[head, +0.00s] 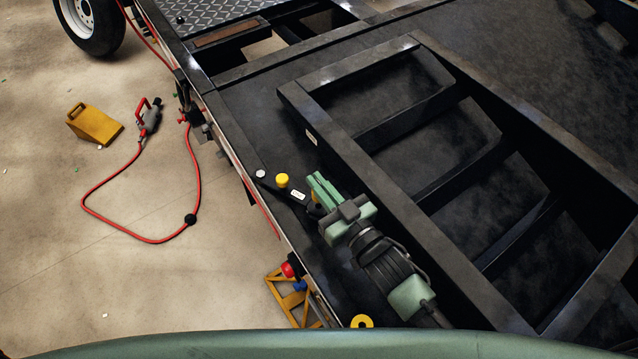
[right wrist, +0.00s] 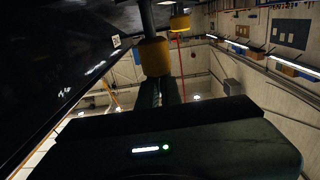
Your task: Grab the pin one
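A yellow-capped pin (head: 282,181) stands on a dark bracket at the trailer's left edge. A second yellow-capped pin (head: 312,197) is beside it, mostly hidden by my right gripper (head: 318,187). The gripper's two green fingers lie close together with a narrow gap, right of the first pin. In the right wrist view, a yellow cap (right wrist: 155,57) on a grey shaft is at the tips of the fingers (right wrist: 159,92). Another yellow cap (right wrist: 180,22) shows farther off. I cannot tell whether the fingers hold the near cap. My left gripper is not in view.
A black ramp frame (head: 350,150) with crossbars lies right of the gripper on the trailer deck. A red cable (head: 140,238) loops on the floor to the left, near a yellow wheel chock (head: 93,124). A yellow stand (head: 290,303) is below the trailer edge.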

